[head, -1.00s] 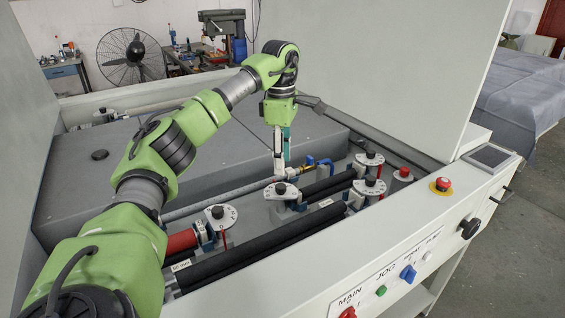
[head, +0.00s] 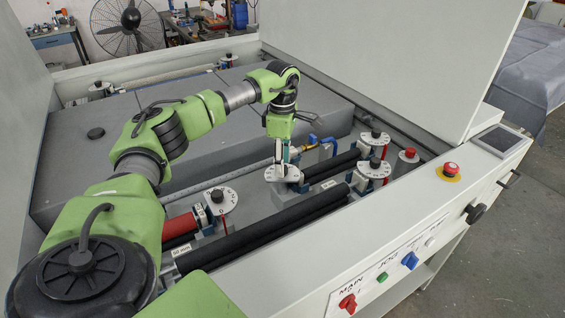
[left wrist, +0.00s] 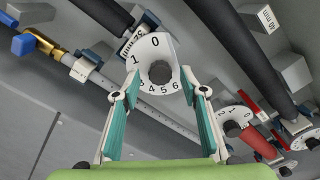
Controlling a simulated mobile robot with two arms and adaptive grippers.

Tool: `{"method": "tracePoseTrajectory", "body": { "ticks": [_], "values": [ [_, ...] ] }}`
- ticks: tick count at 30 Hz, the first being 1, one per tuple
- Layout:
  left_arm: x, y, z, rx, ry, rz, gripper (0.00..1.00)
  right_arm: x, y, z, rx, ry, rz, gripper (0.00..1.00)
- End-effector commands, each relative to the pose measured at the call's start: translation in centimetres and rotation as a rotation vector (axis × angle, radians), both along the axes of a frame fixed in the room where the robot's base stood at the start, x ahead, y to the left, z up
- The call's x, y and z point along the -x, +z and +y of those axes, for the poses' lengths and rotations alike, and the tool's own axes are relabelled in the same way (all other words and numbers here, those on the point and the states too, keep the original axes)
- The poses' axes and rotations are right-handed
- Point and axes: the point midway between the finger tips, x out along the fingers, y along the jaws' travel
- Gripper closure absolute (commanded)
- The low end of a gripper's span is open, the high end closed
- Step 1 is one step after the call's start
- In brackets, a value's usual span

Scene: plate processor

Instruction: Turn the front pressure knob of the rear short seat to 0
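A white dial plate (head: 283,175) with printed numbers and a black knob sits below my left gripper (head: 283,160) in the head view. In the left wrist view, the dial (left wrist: 154,47) shows 0, 1 and several higher numbers around its black knob (left wrist: 160,72). My left gripper's two teal and white fingers (left wrist: 160,80) are spread, one on each side of the knob, with visible gaps to it. The fingers partly hide the knob in the head view. I cannot tell from the pictures whether this dial is the front knob of the rear short seat. My right gripper is not in view.
Similar dials stand nearby: one by the red roller (head: 217,198) and two at the right (head: 374,138) (head: 373,167). Black rollers (head: 265,225) run close beside the dial. A blue-handled brass valve (head: 322,143) is behind it. The machine's front panel has a red emergency button (head: 450,168).

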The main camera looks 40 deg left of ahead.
Motion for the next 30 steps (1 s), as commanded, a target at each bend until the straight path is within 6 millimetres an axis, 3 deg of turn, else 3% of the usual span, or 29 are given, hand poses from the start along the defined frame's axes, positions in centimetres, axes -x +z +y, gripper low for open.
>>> {"method": "tracePoseTrajectory", "body": {
  "ticks": [6,14,19,30],
  "values": [
    [0.0,-1.6,0.0,-0.001,0.000,0.000,0.61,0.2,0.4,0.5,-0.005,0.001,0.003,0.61],
    [0.0,-1.8,0.0,0.000,-0.001,-0.001,0.61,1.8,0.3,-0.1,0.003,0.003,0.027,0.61],
    [0.0,-1.8,0.0,0.000,-0.001,-0.001,0.99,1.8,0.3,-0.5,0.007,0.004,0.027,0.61],
    [0.0,-1.7,0.0,0.000,0.032,0.000,0.99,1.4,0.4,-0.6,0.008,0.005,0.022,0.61]
  ]
}}
